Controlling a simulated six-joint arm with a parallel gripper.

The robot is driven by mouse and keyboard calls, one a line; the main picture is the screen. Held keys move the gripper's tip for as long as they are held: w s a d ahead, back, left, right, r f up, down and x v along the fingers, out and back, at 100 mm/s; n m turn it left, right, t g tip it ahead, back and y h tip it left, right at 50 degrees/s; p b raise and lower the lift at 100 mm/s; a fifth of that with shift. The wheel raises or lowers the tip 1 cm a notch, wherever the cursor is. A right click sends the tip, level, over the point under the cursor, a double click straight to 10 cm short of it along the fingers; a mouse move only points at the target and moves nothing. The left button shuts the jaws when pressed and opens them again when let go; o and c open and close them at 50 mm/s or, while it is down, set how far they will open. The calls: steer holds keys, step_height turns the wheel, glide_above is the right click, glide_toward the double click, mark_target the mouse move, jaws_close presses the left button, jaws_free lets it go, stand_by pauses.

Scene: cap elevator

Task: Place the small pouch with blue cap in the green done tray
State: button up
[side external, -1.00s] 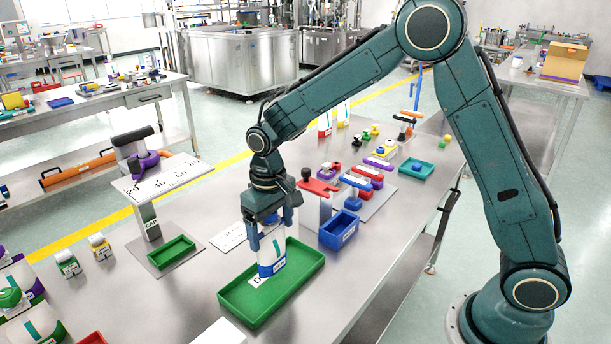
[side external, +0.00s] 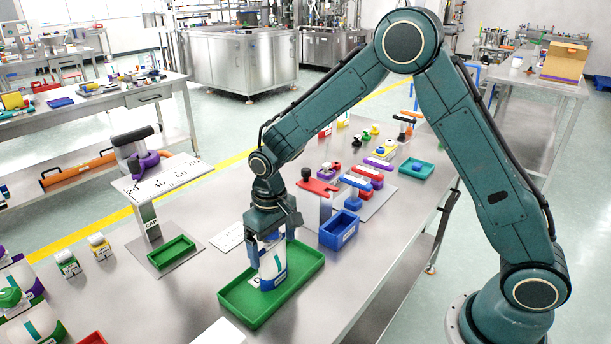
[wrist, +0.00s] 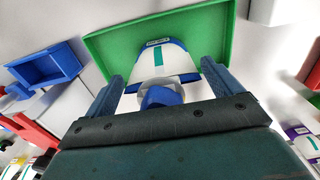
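The small pouch (side external: 273,263) is white with a blue lower band and a teal stripe. It stands upright inside the green done tray (side external: 236,307), apparently on its floor. The wrist view shows the pouch (wrist: 166,62) with its blue cap (wrist: 161,97) towards me, against the green tray (wrist: 107,46). My gripper (side external: 272,248) is right above and around the pouch. In the wrist view my gripper (wrist: 163,85) has its fingers wide apart, one on each side of the pouch, with gaps to the cap. The cap is hidden by my gripper in the side view.
A blue bin (side external: 339,229) and a red-topped stand (side external: 319,188) stand right behind the tray. A smaller green tray (side external: 172,252) sits under the cap stand to the left.

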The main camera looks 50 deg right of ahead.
steer(key=shift+o, duration=0.6)
steer(key=shift+r, duration=0.1)
step_height(320, 180, up, 11)
steer(key=shift+r, duration=0.6)
